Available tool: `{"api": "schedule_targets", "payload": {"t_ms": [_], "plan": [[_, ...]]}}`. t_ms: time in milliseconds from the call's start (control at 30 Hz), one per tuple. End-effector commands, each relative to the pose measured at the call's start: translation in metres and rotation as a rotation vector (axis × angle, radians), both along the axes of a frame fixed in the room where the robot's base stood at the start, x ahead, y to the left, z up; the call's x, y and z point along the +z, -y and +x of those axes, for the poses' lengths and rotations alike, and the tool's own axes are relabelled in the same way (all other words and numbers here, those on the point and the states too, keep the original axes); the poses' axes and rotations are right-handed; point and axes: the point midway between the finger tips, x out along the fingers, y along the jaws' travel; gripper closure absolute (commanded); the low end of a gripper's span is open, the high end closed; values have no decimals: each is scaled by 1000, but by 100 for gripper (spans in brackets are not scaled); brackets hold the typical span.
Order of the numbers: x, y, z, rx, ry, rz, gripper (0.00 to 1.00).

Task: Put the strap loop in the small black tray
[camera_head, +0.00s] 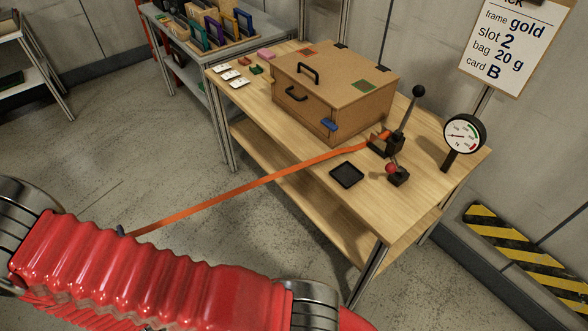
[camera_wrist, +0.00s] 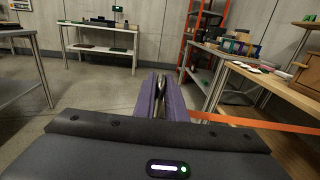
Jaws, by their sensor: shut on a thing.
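An orange strap (camera_head: 240,188) runs taut from a dark lever device (camera_head: 385,143) on the table, out past the table edge to my gripper (camera_head: 121,232). Only a small fingertip part of the gripper shows in the head view, behind my red arm. In the wrist view, my gripper's purple fingers (camera_wrist: 160,92) are shut on the strap's end, and the orange strap (camera_wrist: 245,122) leaves to the right. The loop itself is mostly hidden by the fingers. The small black tray (camera_head: 347,175) lies on the table near its front edge and looks empty.
A brown wooden box (camera_head: 330,90) with black handles stands on the table (camera_head: 262,112). Open floor (camera_head: 130,150) lies left of the table.

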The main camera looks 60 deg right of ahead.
Motion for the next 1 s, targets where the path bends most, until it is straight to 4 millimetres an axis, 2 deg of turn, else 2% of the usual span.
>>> {"api": "schedule_targets", "payload": {"t_ms": [267, 433, 567, 733, 1000], "plan": [[1, 13, 1, -27, 1, 0, 100], [4, 42, 1, -86, 2, -1, 100], [8, 82, -1, -167, 3, -3, 100], [14, 142, -9, -289, 4, -3, 100], [23, 234, -37, -481, 4, -6, 100]]}}
